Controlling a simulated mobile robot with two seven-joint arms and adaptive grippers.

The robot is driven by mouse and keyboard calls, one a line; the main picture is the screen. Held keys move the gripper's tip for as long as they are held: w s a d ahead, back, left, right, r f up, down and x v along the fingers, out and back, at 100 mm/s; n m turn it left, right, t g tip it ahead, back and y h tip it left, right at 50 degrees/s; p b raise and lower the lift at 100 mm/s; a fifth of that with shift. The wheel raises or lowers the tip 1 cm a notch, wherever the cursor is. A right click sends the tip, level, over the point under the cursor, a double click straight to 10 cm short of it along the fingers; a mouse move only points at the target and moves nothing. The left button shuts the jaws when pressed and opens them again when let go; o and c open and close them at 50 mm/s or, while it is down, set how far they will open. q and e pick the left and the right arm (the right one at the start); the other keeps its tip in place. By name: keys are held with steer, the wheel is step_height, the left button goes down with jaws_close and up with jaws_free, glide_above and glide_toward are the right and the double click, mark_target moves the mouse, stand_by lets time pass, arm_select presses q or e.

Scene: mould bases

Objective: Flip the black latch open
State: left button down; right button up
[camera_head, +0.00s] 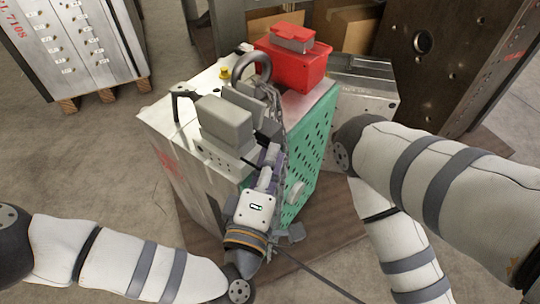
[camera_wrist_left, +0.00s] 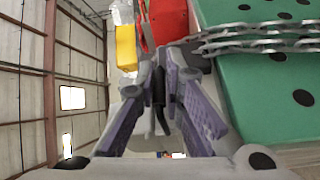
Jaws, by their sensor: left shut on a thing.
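The mould base (camera_head: 165,150) stands on a wooden board, with a pale metal side and a green perforated side. My left gripper (camera_head: 268,158) is at its near top edge, beside a grey box (camera_head: 225,122). In the left wrist view its purple-padded fingers (camera_wrist_left: 160,100) are close together on a thin dark piece (camera_wrist_left: 158,88), which looks like the black latch. The fingers hide most of this piece in the head view. A black bracket-like handle (camera_head: 182,97) stands apart at the left of the top. My right gripper is out of view; only my right arm shows.
A chain (camera_head: 275,112) hangs from a lifting ring (camera_head: 252,64) close behind the left gripper. A red box (camera_head: 295,66) and a yellow cap (camera_head: 224,72) are on top. Another metal mould (camera_head: 365,92) stands behind.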

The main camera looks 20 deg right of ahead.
arm_select(q)
steer(key=shift+w+r+t, duration=0.2)
steer(key=shift+r+t, duration=0.1)
steer(key=c, duration=1.7)
jaws_free()
steer(key=shift+s+f, duration=0.2)
steer(key=shift+f, duration=0.05)
steer(key=r+v, duration=0.1)
steer(key=v, duration=1)
steer(key=shift+s+a+f, duration=0.25)
steer(key=shift+a+f, duration=0.1)
steer(key=shift+f, duration=0.05)
